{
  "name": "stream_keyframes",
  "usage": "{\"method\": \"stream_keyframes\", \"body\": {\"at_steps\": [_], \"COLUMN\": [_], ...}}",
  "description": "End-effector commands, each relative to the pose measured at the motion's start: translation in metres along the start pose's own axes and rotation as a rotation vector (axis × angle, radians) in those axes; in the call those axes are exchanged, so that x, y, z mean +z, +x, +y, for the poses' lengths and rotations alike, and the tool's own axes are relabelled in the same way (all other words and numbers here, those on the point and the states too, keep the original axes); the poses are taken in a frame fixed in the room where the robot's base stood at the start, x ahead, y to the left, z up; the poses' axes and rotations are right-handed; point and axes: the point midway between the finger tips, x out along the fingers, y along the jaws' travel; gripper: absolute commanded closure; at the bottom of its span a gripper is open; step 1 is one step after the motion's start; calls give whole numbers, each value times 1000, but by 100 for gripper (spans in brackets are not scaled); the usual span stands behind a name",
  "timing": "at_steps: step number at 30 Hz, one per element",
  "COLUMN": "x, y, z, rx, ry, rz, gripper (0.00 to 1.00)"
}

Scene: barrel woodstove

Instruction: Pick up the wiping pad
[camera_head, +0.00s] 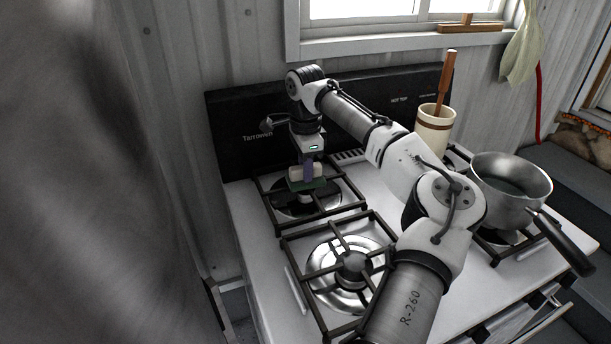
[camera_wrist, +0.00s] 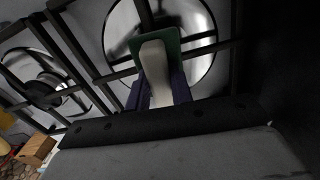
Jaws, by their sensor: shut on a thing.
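The wiping pad (camera_head: 308,184) has a green underside and a pale top grip. It is over the back left burner of the stove in the head view. In the wrist view the pad (camera_wrist: 155,62) shows its pale grip and green edge in front of the shiny burner bowl. My gripper (camera_head: 308,173) points down, and its purple fingers are shut on the pad's grip. In the wrist view my gripper (camera_wrist: 158,92) has one finger on each side of the grip. I cannot tell whether the pad touches the burner grate.
The white stove top (camera_head: 258,235) has black grates, with a bare front left burner (camera_head: 353,264). A steel pot (camera_head: 510,186) stands at the right, its dark handle (camera_head: 562,242) jutting over the front. A cream crock (camera_head: 433,132) holds a wooden utensil (camera_head: 448,75) near the black backsplash (camera_head: 235,118).

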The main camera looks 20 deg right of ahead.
Motion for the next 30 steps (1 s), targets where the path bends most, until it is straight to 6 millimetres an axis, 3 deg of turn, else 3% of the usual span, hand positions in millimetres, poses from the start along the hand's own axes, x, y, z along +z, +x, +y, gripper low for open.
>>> {"method": "stream_keyframes", "body": {"at_steps": [8, 14, 30], "x": [0, 1, 0], "y": [-5, -27, -169], "z": [0, -1, 0], "rx": [-1, -3, -1], "ry": [0, 0, 1], "rz": [1, 0, 4], "gripper": [100, 100, 100]}}
